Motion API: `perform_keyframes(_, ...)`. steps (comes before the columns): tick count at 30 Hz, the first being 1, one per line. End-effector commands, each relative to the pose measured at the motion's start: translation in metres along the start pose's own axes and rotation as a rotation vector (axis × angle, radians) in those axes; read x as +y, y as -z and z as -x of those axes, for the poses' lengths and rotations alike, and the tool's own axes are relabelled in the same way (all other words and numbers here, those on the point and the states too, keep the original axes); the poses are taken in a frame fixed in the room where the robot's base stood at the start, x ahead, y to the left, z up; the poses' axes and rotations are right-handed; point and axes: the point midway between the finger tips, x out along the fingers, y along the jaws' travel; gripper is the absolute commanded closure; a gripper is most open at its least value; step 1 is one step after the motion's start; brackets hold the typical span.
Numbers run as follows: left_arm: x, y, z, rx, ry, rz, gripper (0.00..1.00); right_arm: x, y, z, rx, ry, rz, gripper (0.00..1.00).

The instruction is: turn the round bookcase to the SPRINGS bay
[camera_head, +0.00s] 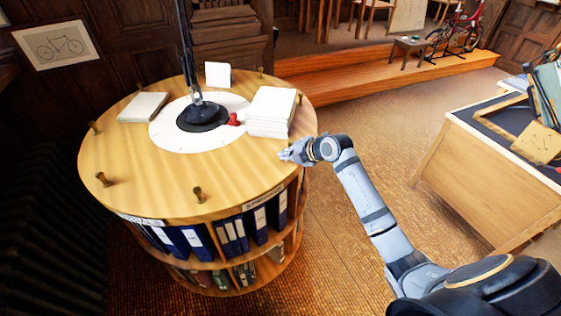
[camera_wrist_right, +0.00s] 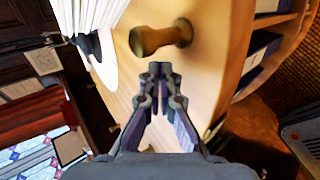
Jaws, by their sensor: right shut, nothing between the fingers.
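The round bookcase (camera_head: 130,160) has a pale wooden top with several upright pegs (camera_head: 199,195) near its rim. A white dial disc (camera_head: 165,137) with a small red pointer (camera_head: 235,119) surrounds the dark centre post. Label plates (camera_head: 140,220) sit on the rim; I cannot read them, so I cannot tell which is SPRINGS. My right gripper (camera_head: 288,153) is shut and empty at the right edge of the top. In the right wrist view, a peg (camera_wrist_right: 160,40) stands just beyond the closed fingertips (camera_wrist_right: 160,68); I cannot tell whether they touch. My left gripper is not in view.
A white paper stack (camera_head: 270,112), a thin pad (camera_head: 143,107) and a white card (camera_head: 218,75) rest on the top. Blue binders (camera_head: 197,242) fill the shelf below. A wooden drafting desk (camera_head: 485,165) stands at right, with open floor between.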

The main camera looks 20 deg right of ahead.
Motion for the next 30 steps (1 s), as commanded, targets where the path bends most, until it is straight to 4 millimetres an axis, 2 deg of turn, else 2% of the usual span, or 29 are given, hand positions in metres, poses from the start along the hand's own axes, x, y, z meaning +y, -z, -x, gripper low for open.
perform_keyframes(1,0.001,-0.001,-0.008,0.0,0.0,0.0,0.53,-0.003,-0.007,-0.003,0.003,0.0,0.006,1.0)
perform_keyframes(7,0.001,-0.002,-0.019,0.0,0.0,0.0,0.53,0.0,-0.026,-0.004,0.022,-0.001,0.019,1.0)
perform_keyframes(17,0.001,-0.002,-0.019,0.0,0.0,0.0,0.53,0.002,-0.029,-0.002,0.027,-0.001,0.021,1.0)
perform_keyframes(20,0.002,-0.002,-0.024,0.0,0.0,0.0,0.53,0.001,-0.033,-0.005,0.029,0.0,0.024,1.0)
perform_keyframes(30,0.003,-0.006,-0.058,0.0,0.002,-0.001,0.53,0.006,-0.074,-0.014,0.059,-0.003,0.053,1.0)
